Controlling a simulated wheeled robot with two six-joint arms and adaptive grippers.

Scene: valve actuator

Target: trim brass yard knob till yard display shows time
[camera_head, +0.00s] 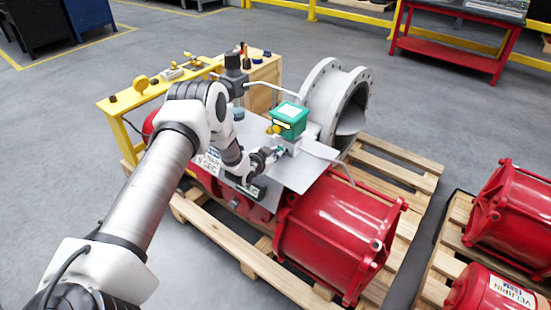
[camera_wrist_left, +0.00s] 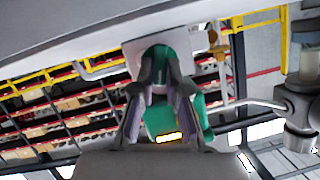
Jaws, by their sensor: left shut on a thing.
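The left gripper (camera_head: 274,153) is at the front of a green box (camera_head: 290,120) on the valve actuator. In the left wrist view, the fingers (camera_wrist_left: 158,75) are closed around a small part in front of the green box (camera_wrist_left: 200,118). The fingers hide most of that part, and its brass colour cannot be made out. A small lit display window (camera_wrist_left: 168,137) shows on the green box, too small to read. A brass-coloured knob (camera_head: 274,129) sits beside the box, clear of the fingers. The right gripper is not in view.
A grey plate (camera_head: 270,172) lies under the box. A red cylinder (camera_head: 335,232) and grey flanged valve (camera_head: 325,92) stand close by on a wooden pallet (camera_head: 235,250). A thin grey pipe (camera_head: 325,156) runs right of the gripper. A yellow bench (camera_head: 125,100) stands behind left.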

